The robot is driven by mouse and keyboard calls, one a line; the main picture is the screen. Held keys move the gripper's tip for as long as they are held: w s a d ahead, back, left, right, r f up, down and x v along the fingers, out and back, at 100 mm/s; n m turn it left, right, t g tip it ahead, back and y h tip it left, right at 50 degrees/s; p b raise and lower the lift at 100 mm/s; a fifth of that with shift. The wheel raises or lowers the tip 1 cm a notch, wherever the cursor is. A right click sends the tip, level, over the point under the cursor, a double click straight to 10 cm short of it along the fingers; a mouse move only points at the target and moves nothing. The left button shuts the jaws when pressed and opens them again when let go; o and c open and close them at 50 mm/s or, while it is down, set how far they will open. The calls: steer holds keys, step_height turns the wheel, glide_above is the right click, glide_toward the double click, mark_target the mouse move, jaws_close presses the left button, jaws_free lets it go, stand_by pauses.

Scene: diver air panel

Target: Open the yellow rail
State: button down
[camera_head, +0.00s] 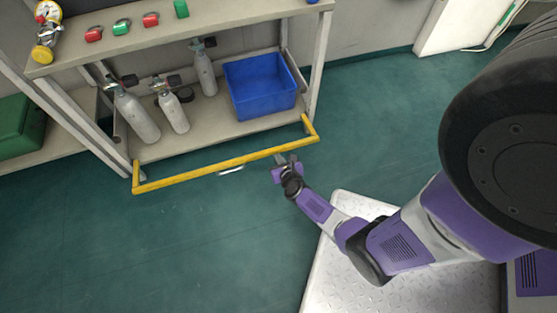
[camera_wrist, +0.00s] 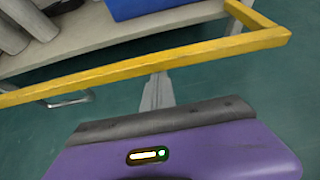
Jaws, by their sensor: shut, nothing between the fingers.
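The yellow rail (camera_head: 222,165) runs across the front of the shelf unit's lower shelf, with a short arm at each end running back to the frame. A small silver handle (camera_head: 230,170) shows just below its middle. In the wrist view the yellow rail (camera_wrist: 130,69) crosses the picture, and the silver handle (camera_wrist: 70,99) is at the left. My gripper (camera_head: 285,160) is shut and empty, close to the rail's right part. In the wrist view my gripper (camera_wrist: 158,80) has its tips near the rail; I cannot tell if they touch it.
The lower shelf (camera_head: 205,130) holds several grey cylinders (camera_head: 137,117) and a blue crate (camera_head: 260,86). Valves and small red and green items (camera_head: 121,26) stand on the top shelf. A green case (camera_head: 20,127) is at the left. The green floor in front is clear.

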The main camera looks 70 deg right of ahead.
steer(key=p+v, duration=0.5)
steer(key=v, duration=0.4)
steer(key=shift+s+a, duration=0.25)
steer(key=shift+s, duration=0.05)
